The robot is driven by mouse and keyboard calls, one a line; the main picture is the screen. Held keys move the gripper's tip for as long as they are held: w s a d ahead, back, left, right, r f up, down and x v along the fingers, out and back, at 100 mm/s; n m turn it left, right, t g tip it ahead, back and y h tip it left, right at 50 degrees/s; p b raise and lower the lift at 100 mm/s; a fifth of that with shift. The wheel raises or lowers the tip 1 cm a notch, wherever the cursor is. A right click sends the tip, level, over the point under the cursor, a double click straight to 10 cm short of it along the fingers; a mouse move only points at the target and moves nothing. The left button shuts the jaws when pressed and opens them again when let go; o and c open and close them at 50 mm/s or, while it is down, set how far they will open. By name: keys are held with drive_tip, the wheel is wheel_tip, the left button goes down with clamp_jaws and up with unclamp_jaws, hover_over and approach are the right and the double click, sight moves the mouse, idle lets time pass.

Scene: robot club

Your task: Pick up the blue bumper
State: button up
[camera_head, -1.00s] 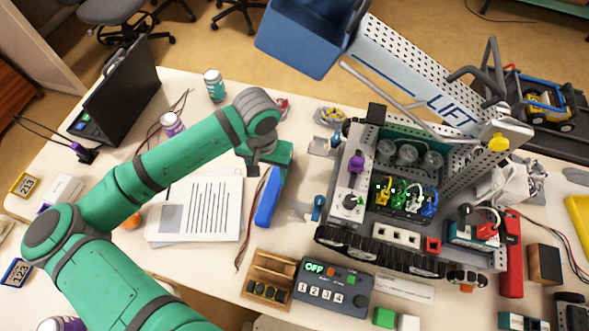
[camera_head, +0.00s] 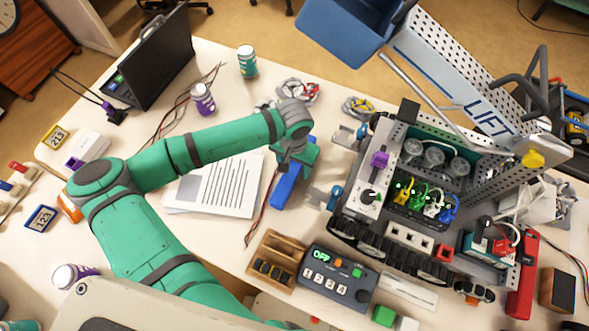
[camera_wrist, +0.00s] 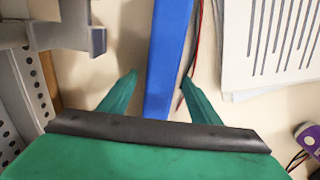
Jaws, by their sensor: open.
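The blue bumper (camera_head: 285,187) is a long blue bar lying on the white table between the printed papers and the tracked robot. In the wrist view the blue bumper (camera_wrist: 168,60) runs up the middle, between the two green fingers. My gripper (camera_head: 292,165) is above the far part of the bumper and covers some of it. In the wrist view my gripper (camera_wrist: 157,82) is open, with one finger on each side of the bar. The right finger looks very close to the bar's edge; I cannot tell whether it touches.
The tracked robot (camera_head: 385,235) with its LIFT arm stands close on the right. Papers (camera_head: 213,185) lie on the left, with thin wires beside the bumper. A wooden tray (camera_head: 262,258) and a control box (camera_head: 338,280) are in front.

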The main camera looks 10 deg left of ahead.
drive_tip(key=shift+f, duration=0.25)
drive_tip(key=c, duration=1.3)
drive_tip(key=shift+r, duration=0.15)
